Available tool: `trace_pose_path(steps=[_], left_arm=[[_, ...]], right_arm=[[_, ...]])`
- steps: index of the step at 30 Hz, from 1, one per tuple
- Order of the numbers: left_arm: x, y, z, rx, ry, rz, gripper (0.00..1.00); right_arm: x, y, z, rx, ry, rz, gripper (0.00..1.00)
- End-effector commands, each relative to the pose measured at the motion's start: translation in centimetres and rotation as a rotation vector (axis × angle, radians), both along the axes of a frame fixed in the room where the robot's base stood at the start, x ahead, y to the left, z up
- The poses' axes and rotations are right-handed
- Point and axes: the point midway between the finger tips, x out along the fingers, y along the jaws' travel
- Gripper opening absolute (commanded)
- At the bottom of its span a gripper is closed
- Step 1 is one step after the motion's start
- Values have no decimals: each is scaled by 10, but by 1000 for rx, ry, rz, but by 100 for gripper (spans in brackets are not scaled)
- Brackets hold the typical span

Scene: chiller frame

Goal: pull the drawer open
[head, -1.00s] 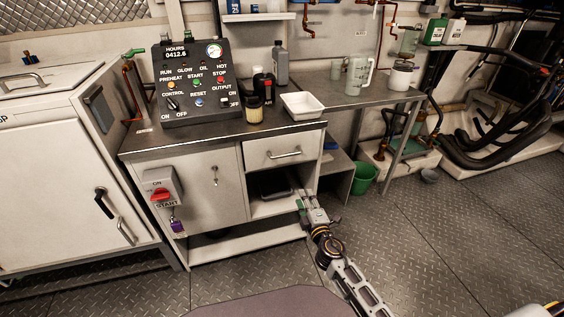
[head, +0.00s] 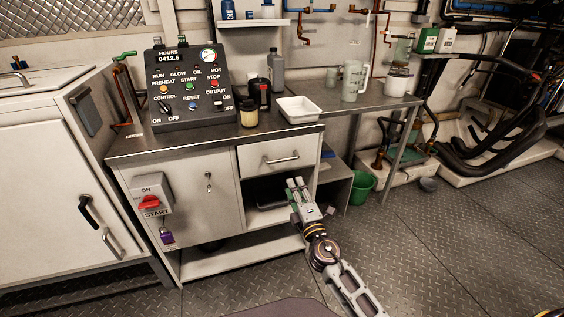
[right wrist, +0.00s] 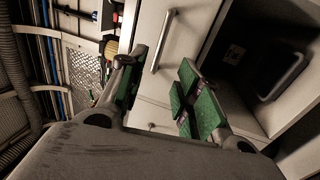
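The drawer (head: 256,152) is a pale front under the right end of the workbench top, with a metal bar handle (head: 282,160). It looks shut, flush with the cabinet. In the right wrist view the handle (right wrist: 161,42) stands ahead of my fingers, on the pale drawer front (right wrist: 190,35). My right gripper (head: 298,185) is just below and in front of the drawer, before the open shelf. In the right wrist view the right gripper (right wrist: 158,97) has its green-padded fingers spread apart with nothing between them. It does not touch the handle. My left gripper is out of view.
A dark open shelf (head: 262,193) with a tray lies below the drawer. A cabinet door (head: 195,195) with a red switch is to its left. A white tray (head: 299,110) stands on the bench above.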

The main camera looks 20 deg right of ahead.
Motion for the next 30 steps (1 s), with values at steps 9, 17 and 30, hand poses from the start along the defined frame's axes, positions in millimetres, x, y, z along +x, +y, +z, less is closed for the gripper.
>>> trace_pose_path(steps=[9, 17, 30], left_arm=[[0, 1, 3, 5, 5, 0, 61], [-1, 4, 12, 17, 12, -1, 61], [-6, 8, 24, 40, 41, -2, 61]], right_arm=[[6, 0, 1, 0, 0, 0, 34], [22, 1, 5, 2, 0, 0, 34], [57, 2, 11, 1, 0, 1, 34]])
